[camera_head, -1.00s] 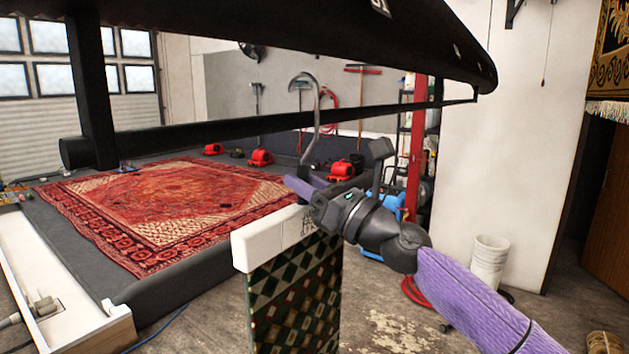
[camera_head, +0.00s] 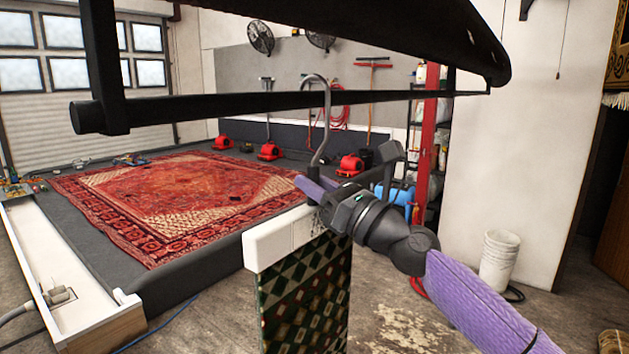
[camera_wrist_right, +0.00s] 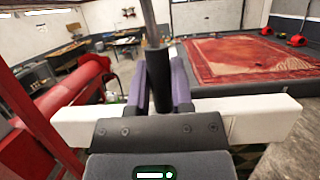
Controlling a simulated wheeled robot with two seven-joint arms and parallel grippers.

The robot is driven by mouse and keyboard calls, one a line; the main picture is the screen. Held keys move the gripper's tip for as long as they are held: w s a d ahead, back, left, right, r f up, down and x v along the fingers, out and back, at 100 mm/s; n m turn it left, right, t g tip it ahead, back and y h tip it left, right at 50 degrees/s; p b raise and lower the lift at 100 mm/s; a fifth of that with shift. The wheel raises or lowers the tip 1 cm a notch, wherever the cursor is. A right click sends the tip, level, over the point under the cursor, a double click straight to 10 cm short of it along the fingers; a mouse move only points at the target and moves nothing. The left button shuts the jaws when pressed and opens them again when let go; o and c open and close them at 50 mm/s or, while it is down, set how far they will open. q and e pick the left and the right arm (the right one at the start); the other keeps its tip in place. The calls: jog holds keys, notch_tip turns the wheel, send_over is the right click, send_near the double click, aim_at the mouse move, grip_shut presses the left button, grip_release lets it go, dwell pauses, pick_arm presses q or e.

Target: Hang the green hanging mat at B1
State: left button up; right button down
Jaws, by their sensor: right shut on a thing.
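The green hanging mat (camera_head: 305,300), patterned with diamonds, hangs down from a white header bar (camera_head: 272,243) in the head view. A grey metal hook (camera_head: 326,120) rises from the bar. My right gripper (camera_head: 318,187) is shut on the hook's dark lower stem, just above the bar. In the right wrist view the purple fingers (camera_wrist_right: 158,88) close on this stem, with the white bar (camera_wrist_right: 270,115) across below. The hook's curved top overlaps a black rail (camera_head: 230,104) in the picture; I cannot tell whether it is around it. No B1 label is readable. My left gripper is out of view.
A wide black beam (camera_head: 380,35) hangs above the rail. A red rug (camera_head: 170,200) lies on a dark platform (camera_head: 200,262) at left. A red post (camera_head: 428,140) and a white bucket (camera_head: 498,260) stand to the right. Floor around the mat looks clear.

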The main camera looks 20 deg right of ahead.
jog(key=shift+f+b, duration=0.3)
jog(key=shift+f, duration=0.25)
jog(key=c, duration=0.5)
grip_release()
jog(key=shift+o, duration=0.3)
